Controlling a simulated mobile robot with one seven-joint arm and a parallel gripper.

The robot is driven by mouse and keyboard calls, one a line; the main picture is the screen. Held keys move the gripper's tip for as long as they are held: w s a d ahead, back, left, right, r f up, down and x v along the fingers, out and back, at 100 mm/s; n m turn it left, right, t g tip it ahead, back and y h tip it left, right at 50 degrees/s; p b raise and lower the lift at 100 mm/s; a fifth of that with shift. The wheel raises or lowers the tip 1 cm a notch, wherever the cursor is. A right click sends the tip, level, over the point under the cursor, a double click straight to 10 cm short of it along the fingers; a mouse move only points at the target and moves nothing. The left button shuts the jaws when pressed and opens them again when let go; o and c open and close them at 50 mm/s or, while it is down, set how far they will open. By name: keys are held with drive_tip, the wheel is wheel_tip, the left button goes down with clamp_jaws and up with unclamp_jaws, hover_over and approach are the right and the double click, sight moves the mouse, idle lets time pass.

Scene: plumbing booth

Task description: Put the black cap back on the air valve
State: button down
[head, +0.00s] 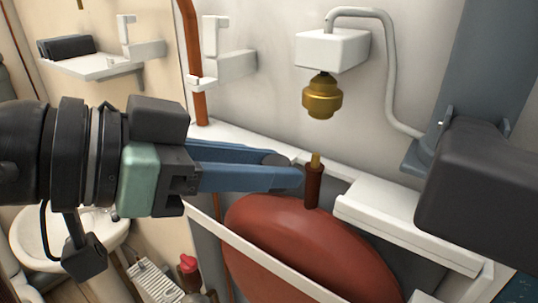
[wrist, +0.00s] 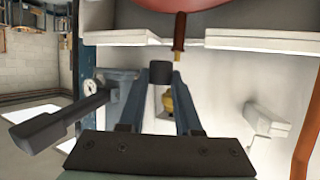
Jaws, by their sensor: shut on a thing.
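My gripper (head: 290,169) reaches in from the left with its blue fingers shut on the black cap (head: 277,159). In the wrist view the cap (wrist: 160,73) sits between the fingertips. The air valve (head: 314,184) is a brown stem with a bare brass tip, standing upright on the red tank (head: 300,245). The fingertips are just left of the valve in the head view, at about the height of its upper part. In the wrist view the valve (wrist: 179,35) appears just beyond the cap, apart from it. The cap's underside is hidden.
A brass fitting (head: 322,97) hangs under a white box (head: 332,49) above the valve. A white ledge (head: 400,225) lies right of the valve, with a white rail across the tank's front. A copper pipe (head: 192,60) runs up the back wall.

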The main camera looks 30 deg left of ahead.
drive_tip(key=w+d, duration=0.1)
drive_tip(key=w, duration=0.7)
drive_tip(key=shift+d, duration=0.35)
idle(0.4)
drive_tip(key=shift+f, duration=0.2)
idle(0.3)
drive_tip(key=shift+f+b, duration=0.75)
drive_tip(key=shift+f, duration=0.25)
drive_tip(key=c, duration=0.5)
unclamp_jaws()
drive_tip(key=p+v, duration=0.4)
drive_tip(key=v, duration=0.9)
drive_tip(key=shift+d, duration=0.1)
